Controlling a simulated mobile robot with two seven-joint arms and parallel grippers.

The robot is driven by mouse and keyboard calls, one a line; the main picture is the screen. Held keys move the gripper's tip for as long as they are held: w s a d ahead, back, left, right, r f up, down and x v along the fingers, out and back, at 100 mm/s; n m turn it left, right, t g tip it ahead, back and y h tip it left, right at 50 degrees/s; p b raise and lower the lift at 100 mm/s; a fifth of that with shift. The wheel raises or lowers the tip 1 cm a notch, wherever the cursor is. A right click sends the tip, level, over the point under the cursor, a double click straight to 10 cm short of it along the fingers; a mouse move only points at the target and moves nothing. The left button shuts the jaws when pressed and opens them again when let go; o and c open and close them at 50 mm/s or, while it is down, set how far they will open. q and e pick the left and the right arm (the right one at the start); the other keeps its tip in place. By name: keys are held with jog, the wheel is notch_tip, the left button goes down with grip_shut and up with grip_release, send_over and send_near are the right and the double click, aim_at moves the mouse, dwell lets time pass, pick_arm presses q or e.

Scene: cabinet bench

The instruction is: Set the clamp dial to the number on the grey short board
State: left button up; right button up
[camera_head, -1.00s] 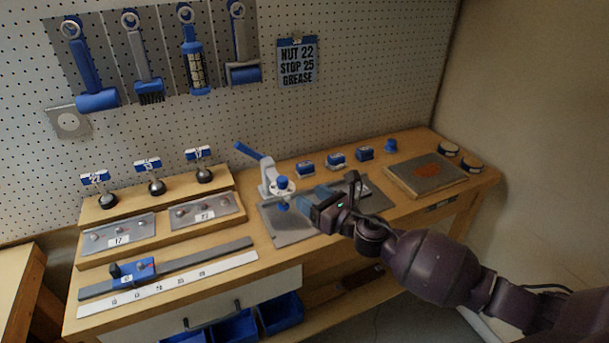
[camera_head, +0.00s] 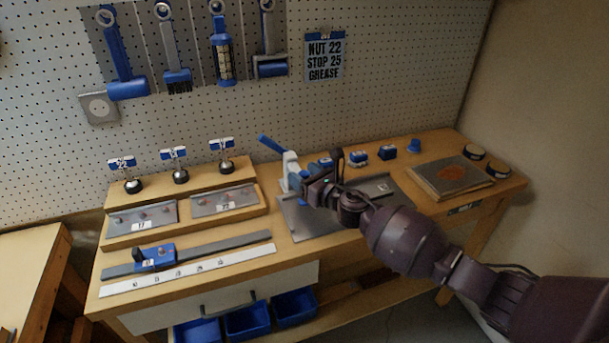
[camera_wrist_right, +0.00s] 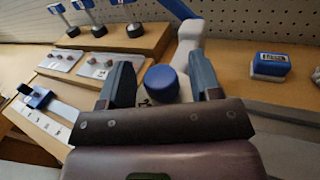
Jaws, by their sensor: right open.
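The clamp (camera_head: 289,165) has a white post and a blue lever and stands on a grey plate (camera_head: 320,222). In the wrist view its blue knob (camera_wrist_right: 161,84) sits between the fingers of my right gripper (camera_wrist_right: 162,76), with a bit of the marked dial (camera_wrist_right: 144,102) below it. The fingers are open, one on each side of the knob; I cannot tell whether they touch it. In the head view my right gripper (camera_head: 306,190) hides the knob and dial. A short grey board (camera_head: 325,54) on the pegboard reads "NUT 22 STOP 25 GREASE". My left gripper is out of view.
Numbered grey trays (camera_head: 143,217) and knobs with tags (camera_head: 180,176) stand on a wooden step at left. A ruler with a blue slider (camera_head: 155,258) lies in front.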

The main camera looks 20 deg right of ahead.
jog(key=c, duration=0.9)
jog(key=shift+r+m+t+h+p, duration=0.1)
jog(key=shift+m+t+h+p, duration=0.4)
jog(key=shift+m+h+p, duration=0.65)
jog(key=h, duration=0.1)
jog(key=m+h, duration=0.1)
jog(key=h, duration=0.1)
jog(key=shift+a+m+t+h+p, duration=0.1)
jog(key=shift+m+t+h+p, duration=0.2)
jog(key=shift+p, duration=0.1)
jog(key=shift+m+h, duration=0.25)
jog(key=shift+h, duration=0.2)
jog(key=shift+m+h+p, duration=0.4)
jog(key=shift+m+h, duration=0.4)
jog(key=shift+h, duration=0.8)
jog(key=o, duration=0.9)
